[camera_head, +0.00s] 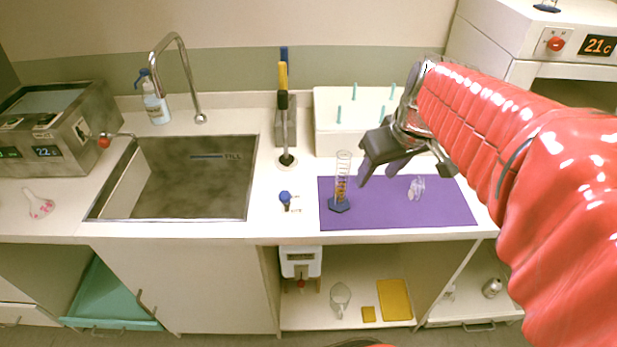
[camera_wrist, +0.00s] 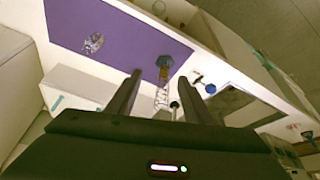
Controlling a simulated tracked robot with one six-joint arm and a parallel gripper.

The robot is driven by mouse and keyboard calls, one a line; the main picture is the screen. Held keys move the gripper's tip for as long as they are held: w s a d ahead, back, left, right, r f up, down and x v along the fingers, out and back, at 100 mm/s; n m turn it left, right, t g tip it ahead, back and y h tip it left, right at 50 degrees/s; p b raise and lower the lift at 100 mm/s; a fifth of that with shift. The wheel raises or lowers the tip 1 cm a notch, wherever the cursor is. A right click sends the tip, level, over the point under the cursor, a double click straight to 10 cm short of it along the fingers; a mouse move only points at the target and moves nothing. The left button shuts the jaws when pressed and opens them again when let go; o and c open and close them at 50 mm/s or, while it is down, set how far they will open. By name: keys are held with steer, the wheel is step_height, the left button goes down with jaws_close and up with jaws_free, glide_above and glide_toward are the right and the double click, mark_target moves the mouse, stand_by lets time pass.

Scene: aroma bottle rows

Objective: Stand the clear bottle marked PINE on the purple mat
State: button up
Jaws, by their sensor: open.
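The purple mat (camera_head: 440,215) lies on the counter right of the sink; it also shows in the wrist view (camera_wrist: 120,32). A small clear glass object (camera_head: 417,188) is on the mat's right part and appears in the wrist view (camera_wrist: 93,43). I cannot tell its exact shape, and no PINE marking is readable on anything. My gripper (camera_head: 402,172) is open and empty above the mat, its fingers (camera_wrist: 160,77) apart in the wrist view.
A graduated cylinder with a blue base (camera_head: 339,206) stands on the mat's left part. A small blue-topped object (camera_head: 285,197) is just left of the mat. A white rack with teal pegs (camera_head: 330,139) stands behind. The sink (camera_head: 185,180) is at left.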

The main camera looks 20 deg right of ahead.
steer(key=s+a+f+t, duration=0.1)
steer(key=s+a, duration=0.8)
steer(key=a, duration=0.4)
steer(key=shift+s+f+m, duration=0.25)
steer(key=shift+s+m, duration=0.05)
steer(key=shift+m, duration=0.1)
steer(key=shift+a, duration=0.1)
steer(key=c, duration=0.3)
steer(key=shift+a, duration=0.15)
steer(key=shift+c, duration=0.5)
